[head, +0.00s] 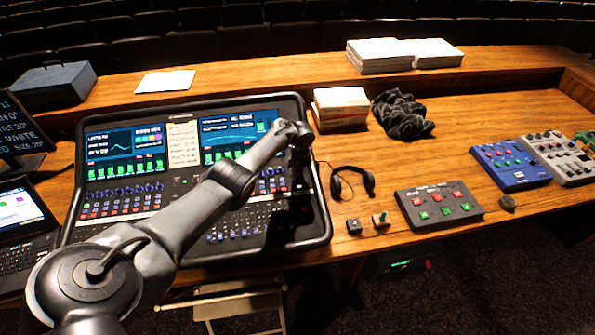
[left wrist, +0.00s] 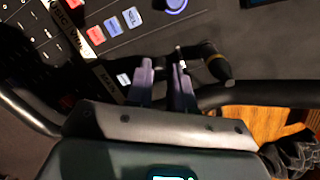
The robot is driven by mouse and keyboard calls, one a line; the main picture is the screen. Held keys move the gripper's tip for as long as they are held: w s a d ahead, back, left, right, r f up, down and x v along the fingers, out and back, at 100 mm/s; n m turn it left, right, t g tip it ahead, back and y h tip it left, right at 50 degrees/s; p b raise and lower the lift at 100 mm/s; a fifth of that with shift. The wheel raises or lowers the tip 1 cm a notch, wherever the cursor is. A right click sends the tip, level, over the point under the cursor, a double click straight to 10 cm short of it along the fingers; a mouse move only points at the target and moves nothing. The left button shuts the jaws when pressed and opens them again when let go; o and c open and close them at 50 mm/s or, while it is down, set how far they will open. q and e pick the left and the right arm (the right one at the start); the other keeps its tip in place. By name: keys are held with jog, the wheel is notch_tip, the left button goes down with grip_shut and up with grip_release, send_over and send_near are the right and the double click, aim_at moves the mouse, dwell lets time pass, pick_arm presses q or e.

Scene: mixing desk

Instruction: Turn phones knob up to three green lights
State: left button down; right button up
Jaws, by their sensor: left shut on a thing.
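The mixing desk (head: 120,225) is a large black console with two lit screens, coloured buttons and rows of knobs. My left arm reaches across it, and my left gripper (head: 298,208) points down at its right edge, dark against the dark panel. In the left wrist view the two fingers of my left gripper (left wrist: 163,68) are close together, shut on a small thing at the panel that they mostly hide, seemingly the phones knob. Its label and the green lights cannot be made out. My right gripper is not in view.
Black headphones (head: 355,182) lie just right of the console. A laptop (head: 20,212) stands at the left. Wood between them is bare.

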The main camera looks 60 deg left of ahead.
pick_arm(q)
jog(key=c, duration=1)
grip_release()
jog(key=shift+w+d+r+p, duration=0.15)
jog(key=shift+r+p, duration=0.55)
jog(key=shift+r, duration=1.1)
jog(key=shift+d+r+p, duration=0.3)
jog(key=shift+r+p, duration=0.4)
jog(key=shift+r, duration=1.1)
jog(key=shift+w+d+r+p, duration=0.15)
jog(key=shift+r+p, duration=0.55)
jog(key=shift+r, duration=1.1)
jog(key=shift+s+f, duration=0.1)
